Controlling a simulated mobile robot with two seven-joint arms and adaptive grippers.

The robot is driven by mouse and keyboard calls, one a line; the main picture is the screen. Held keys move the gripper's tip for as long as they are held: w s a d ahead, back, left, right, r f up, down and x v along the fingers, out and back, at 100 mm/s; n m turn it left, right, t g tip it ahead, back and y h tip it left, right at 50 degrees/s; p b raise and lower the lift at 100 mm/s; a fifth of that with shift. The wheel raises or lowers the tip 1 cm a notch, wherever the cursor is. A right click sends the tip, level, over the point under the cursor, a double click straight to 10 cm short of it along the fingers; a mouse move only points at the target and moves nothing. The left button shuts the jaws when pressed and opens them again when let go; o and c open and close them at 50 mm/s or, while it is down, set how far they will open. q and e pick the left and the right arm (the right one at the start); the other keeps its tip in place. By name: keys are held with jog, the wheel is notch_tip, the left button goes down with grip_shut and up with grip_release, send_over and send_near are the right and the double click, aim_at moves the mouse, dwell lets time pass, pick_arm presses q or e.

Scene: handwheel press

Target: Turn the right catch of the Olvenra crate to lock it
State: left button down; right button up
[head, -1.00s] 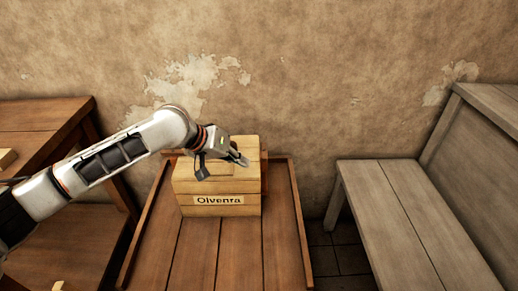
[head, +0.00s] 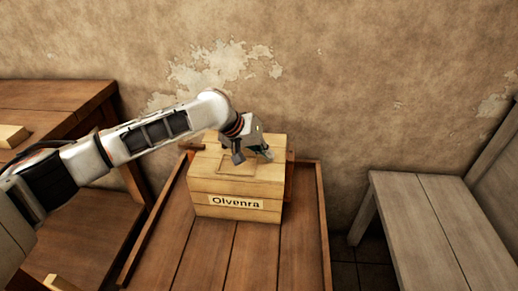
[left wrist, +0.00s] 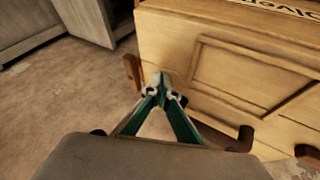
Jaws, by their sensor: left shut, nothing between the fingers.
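The Olvenra crate (head: 235,187) is a pale wooden box with its name label on the front. It stands on the brown table. Its right catch seems to be the dark brown wooden piece at the crate's right side (head: 289,172), which also shows in the left wrist view (left wrist: 132,73). I cannot tell its exact angle. My left gripper (head: 267,155) is over the right rear part of the lid. In the left wrist view its green fingers (left wrist: 162,90) are closed to a point, empty, beside the lid's edge near the catch. Contact is unclear. My right gripper is not visible.
The brown table (head: 200,255) has raised side rims and free boards in front of the crate. A grey bench (head: 430,220) stands to the right, across a floor gap. Another brown table (head: 50,98) with a wooden block (head: 12,136) is at the left. The wall is close behind.

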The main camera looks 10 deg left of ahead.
aim_at(284, 160)
pick_arm(q)
jog(key=d, duration=0.3)
jog(key=shift+s+d+b, duration=0.1)
jog(key=shift+d+b, duration=0.05)
jog(key=shift+b, duration=0.15)
jog(key=shift+d+r, duration=0.1)
jog(key=shift+r, duration=0.05)
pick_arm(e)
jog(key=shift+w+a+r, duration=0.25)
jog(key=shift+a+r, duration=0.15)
pick_arm(q)
jog(key=shift+r, duration=0.1)
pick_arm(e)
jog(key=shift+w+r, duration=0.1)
